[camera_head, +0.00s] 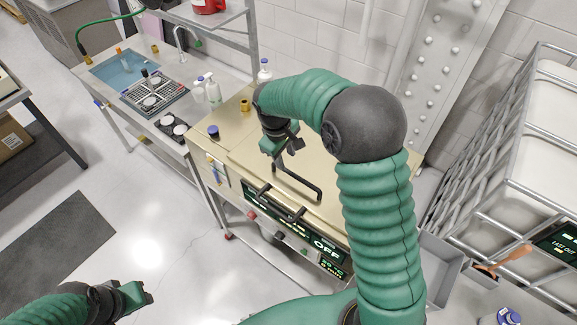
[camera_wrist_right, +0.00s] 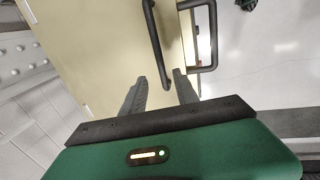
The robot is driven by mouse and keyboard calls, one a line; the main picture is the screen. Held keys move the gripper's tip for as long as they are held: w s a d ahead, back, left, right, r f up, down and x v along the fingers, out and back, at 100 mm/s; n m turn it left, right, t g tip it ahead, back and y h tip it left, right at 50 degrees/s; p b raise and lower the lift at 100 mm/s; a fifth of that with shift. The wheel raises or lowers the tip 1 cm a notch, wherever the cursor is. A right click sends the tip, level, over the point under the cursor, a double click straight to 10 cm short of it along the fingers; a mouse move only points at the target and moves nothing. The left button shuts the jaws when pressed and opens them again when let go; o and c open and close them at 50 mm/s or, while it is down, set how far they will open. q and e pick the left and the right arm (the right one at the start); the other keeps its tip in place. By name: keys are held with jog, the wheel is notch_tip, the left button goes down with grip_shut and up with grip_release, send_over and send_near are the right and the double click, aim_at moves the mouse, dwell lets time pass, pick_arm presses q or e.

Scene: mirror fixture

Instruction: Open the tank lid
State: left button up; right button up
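The tank is a beige metal box with a flat lid (camera_head: 322,168) in the middle of the head view. The lid looks closed and lies flat. A black bar handle (camera_head: 298,184) is fixed on it. My right gripper (camera_head: 284,152) is above the lid, close to the far end of the handle. In the right wrist view its fingers (camera_wrist_right: 160,76) are apart, and the handle bar (camera_wrist_right: 156,42) runs down toward the gap between them. I cannot tell whether they touch it. My left gripper (camera_head: 144,297) is low at the left, away from the tank; its finger opening is unclear.
Black front rails (camera_head: 275,204) and a display reading OFF (camera_head: 326,246) are on the tank's front. A sink bench (camera_head: 150,95) with racks and bottles stands at the left. A metal-framed white container (camera_head: 535,130) is at the right. The floor at left is mostly free.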

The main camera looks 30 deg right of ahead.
aim_at(289, 171)
jog(key=f, duration=0.4)
jog(key=d+f+p, duration=0.1)
jog(key=f, duration=0.2)
jog(key=shift+w, duration=0.3)
jog(key=shift+s+d+f, duration=0.1)
jog(key=shift+d+f, duration=0.05)
jog(key=shift+f, duration=0.3)
grip_shut()
dwell(0.5)
